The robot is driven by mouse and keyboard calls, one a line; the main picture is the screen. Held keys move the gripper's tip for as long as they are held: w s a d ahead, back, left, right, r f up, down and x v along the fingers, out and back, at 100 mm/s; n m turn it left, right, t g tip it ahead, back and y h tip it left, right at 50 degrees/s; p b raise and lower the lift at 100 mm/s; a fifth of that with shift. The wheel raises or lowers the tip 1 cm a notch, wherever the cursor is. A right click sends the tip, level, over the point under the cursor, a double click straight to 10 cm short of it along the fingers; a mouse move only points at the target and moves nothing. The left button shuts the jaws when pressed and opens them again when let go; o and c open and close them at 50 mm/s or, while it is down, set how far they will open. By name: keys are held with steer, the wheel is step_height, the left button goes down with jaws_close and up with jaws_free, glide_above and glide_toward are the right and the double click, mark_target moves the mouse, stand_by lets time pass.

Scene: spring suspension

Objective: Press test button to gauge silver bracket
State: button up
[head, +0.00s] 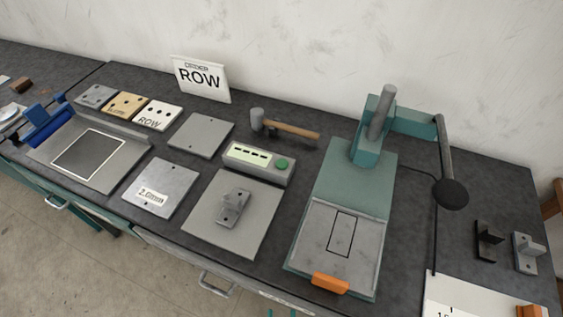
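A grey test unit (238,161) with a pale display strip stands at the middle of the bench. A round green button (282,163) sits at the right end of its top. A flat grey plate (262,231) lies directly in front of the unit. A silver bracket (235,205) with a hole rests on this plate, near its middle. My gripper is not in view.
A green press (375,165) with a lever and round black knob (451,193) stands to the right. A hammer (284,126) lies behind the unit. A labelled plate (161,187) and a blue-handled device (48,132) are to the left. A "ROW" sign (201,79) stands at the back.

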jaws_close()
stand_by(1.9)
